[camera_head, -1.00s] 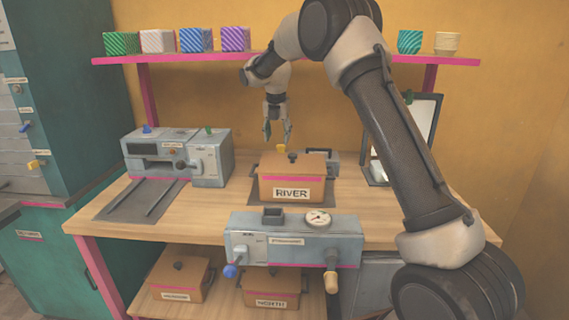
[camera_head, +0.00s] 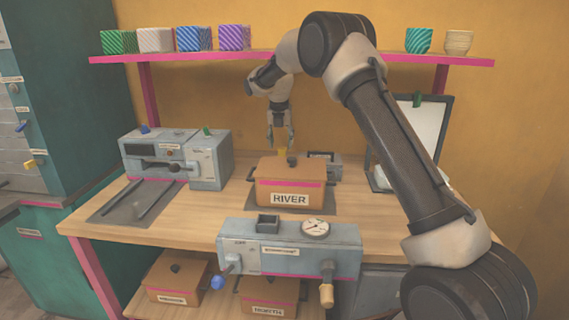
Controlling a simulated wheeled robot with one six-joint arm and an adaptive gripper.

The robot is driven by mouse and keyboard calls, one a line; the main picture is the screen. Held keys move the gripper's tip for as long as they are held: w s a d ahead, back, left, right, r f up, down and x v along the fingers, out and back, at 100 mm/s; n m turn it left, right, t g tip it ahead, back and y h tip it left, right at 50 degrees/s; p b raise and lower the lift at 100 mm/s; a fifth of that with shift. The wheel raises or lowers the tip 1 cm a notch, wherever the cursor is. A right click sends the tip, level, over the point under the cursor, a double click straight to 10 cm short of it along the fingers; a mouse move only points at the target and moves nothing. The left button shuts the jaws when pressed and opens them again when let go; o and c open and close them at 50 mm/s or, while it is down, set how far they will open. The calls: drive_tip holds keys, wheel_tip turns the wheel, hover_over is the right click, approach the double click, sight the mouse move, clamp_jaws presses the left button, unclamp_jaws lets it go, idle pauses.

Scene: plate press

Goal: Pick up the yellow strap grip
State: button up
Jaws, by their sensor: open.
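The yellow strap grip (camera_head: 283,150) shows as a small yellow piece at the rear top edge of the tan box labelled RIVER (camera_head: 290,182), left of the lid's dark knob. Its lower part is hidden behind the box. My gripper (camera_head: 280,143) points down with its fingers open. The fingertips are at the height of the grip, one on each side of it in this view. I cannot tell whether they touch it or how they line up in depth.
A grey-blue machine (camera_head: 178,158) stands at the left of the wooden table (camera_head: 215,220). A console with a gauge (camera_head: 290,247) is at the front edge. A pink shelf (camera_head: 345,58) with several cups runs behind. A framed white panel (camera_head: 428,128) stands at right.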

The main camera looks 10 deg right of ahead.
sight(282, 149)
drive_tip(key=x, duration=0.7)
drive_tip(key=shift+w+d+f, duration=0.2)
drive_tip(key=shift+w, duration=0.3)
drive_tip(key=c, duration=1)
